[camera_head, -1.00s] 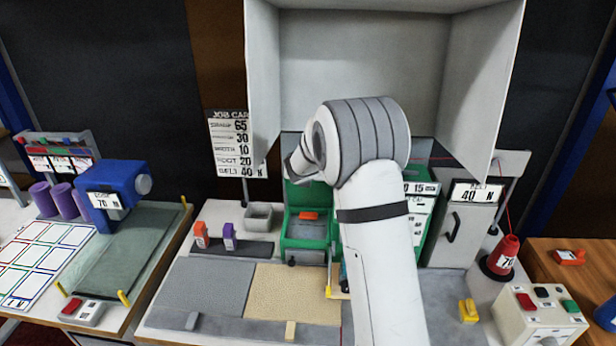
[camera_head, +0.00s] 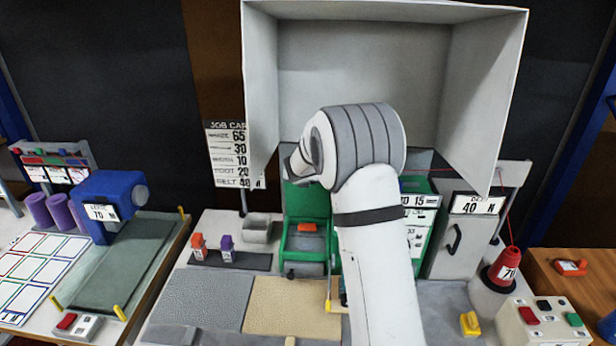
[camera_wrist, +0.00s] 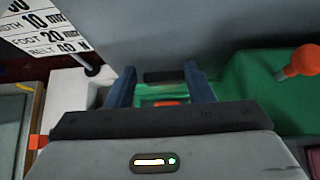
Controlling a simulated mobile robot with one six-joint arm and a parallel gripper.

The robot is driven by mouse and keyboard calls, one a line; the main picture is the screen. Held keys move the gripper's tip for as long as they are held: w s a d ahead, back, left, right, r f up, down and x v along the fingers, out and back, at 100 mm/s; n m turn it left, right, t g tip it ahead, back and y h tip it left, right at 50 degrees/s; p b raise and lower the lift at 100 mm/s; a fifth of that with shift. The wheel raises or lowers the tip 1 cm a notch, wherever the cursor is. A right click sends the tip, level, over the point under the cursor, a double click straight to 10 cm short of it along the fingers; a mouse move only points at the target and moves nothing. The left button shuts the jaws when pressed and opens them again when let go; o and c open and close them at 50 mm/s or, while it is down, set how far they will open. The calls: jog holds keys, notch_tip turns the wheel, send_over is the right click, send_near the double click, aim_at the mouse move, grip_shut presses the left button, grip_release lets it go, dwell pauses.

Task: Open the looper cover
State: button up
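The green machine (camera_head: 305,258) stands in the middle of the bench, partly behind my arm in the head view. It has an open recess with an orange part (camera_head: 307,228) inside and a green panel (camera_head: 308,199) upright behind it. I cannot tell for sure which panel is the looper cover. My gripper (camera_wrist: 160,88) is open in the wrist view, its two blue-grey fingers apart. A dark bar (camera_wrist: 166,77) shows between the fingers, with gaps on both sides. Green edges and an orange part (camera_wrist: 166,102) show beyond. In the head view, my wrist hides the fingers.
A large grey hood (camera_head: 360,60) surrounds my wrist from behind and both sides. An orange knob (camera_wrist: 304,58) sticks out at the right in the wrist view. A red cone (camera_head: 506,268) and a button box (camera_head: 540,325) stand at right. Grey and tan pads (camera_head: 290,308) lie in front.

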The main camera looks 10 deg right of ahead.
jog(key=shift+o, duration=1.4)
jog(key=shift+s+f, duration=0.1)
jog(key=shift+d+f, duration=0.1)
jog(key=shift+f, duration=0.05)
jog(key=v, duration=0.7)
jog(key=shift+s+r, duration=0.25)
jog(key=shift+r, duration=0.05)
